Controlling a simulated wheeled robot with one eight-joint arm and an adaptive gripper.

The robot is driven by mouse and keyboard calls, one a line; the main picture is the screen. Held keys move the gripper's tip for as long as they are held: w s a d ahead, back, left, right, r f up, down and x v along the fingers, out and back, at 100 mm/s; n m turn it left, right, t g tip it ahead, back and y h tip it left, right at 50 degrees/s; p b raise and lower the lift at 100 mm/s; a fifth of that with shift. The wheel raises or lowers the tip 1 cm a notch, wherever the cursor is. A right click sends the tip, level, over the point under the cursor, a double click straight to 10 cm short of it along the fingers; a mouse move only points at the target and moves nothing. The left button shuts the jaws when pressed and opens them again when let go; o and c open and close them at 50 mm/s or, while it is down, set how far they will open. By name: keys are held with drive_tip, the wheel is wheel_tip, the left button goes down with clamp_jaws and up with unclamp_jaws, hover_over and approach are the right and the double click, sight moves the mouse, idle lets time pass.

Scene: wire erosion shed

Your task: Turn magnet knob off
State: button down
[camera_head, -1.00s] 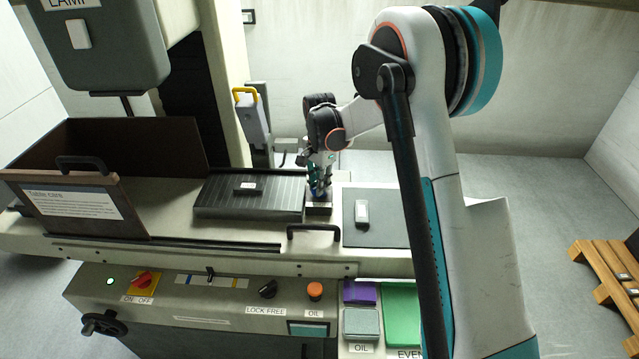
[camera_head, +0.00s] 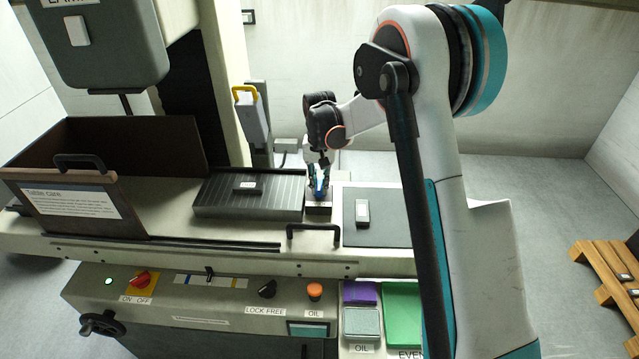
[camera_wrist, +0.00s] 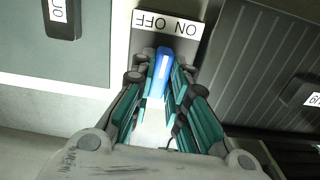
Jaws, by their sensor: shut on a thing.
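The magnet knob (camera_wrist: 164,70) is a blue bar with a white line, seen in the wrist view. It sits on a small dark block below an upside-down white "ON OFF" label (camera_wrist: 167,26). Its far end points roughly toward the middle of the label, leaning slightly right. My gripper (camera_wrist: 162,82) has its teal fingers on both sides of the knob and is shut on it. In the head view my gripper (camera_head: 319,187) is down at the block (camera_head: 318,208), where the fingers largely hide the knob.
A dark ribbed plate (camera_head: 222,207) with a small labelled piece (camera_head: 248,187) lies left of the block. A grey mat (camera_head: 380,231) with a labelled item (camera_head: 362,212) lies to the right. A black handle (camera_head: 314,228) is in front; a yellow-handled unit (camera_head: 252,115) stands behind.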

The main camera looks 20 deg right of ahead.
sight(319, 185)
drive_tip(key=n, duration=0.4)
drive_tip(key=shift+n, duration=0.3)
drive_tip(key=n, duration=0.4)
drive_tip(key=shift+n, duration=0.4)
drive_tip(key=c, duration=1.6)
unclamp_jaws()
drive_tip(key=shift+o, duration=0.2)
wheel_tip(319, 185, up, 12)
